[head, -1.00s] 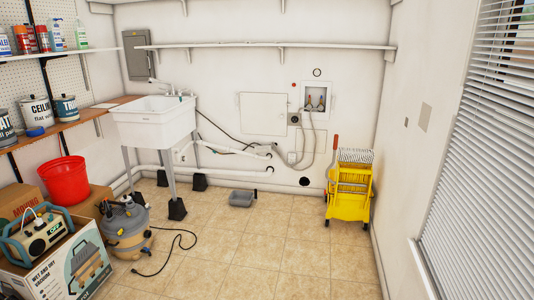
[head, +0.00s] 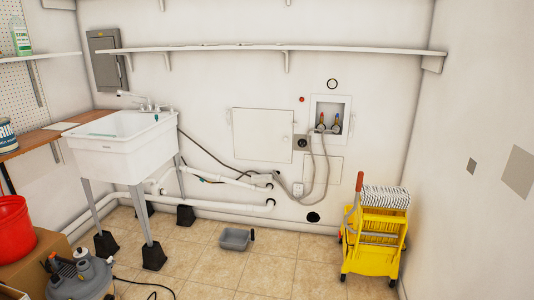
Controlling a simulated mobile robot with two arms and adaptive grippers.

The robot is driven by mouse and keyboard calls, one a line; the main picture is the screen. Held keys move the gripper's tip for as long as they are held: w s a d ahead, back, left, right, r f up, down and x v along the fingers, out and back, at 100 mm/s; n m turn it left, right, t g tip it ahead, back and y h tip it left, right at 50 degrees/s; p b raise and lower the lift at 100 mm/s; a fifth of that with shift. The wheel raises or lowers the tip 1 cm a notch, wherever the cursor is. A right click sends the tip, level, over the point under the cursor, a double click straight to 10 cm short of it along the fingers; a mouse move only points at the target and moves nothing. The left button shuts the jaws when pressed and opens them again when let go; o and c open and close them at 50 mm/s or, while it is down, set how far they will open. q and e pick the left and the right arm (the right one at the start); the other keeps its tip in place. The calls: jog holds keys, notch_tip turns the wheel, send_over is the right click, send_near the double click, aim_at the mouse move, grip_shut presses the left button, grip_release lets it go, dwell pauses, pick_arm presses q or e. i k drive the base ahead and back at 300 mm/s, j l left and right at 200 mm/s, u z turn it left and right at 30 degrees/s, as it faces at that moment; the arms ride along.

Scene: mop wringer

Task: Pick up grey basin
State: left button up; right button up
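The grey basin (head: 234,239) is a small, shallow, open tray. It sits on the tiled floor in front of the back wall, to the right of the sink's legs. A small dark piece shows at its right rear corner; I cannot tell what it is. Nothing visible lies in the basin. Neither of my grippers shows in the head view.
A white utility sink (head: 123,150) on legs with black feet stands to the left. A yellow mop wringer bucket (head: 374,245) stands to the right. A grey vacuum (head: 82,279) with a black cord and a red bucket (head: 14,232) are front left. Floor between is clear.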

aim_at(231, 239)
jog(key=i+u, duration=0.1)
jog(key=i, duration=0.4)
jog(key=i+l+u, duration=0.1)
jog(key=i, duration=0.45)
jog(key=i+l+u, duration=0.15)
jog(key=i, duration=0.35)
jog(key=i+l+u, duration=0.1)
jog(key=i, duration=0.4)
jog(key=l, duration=0.1)
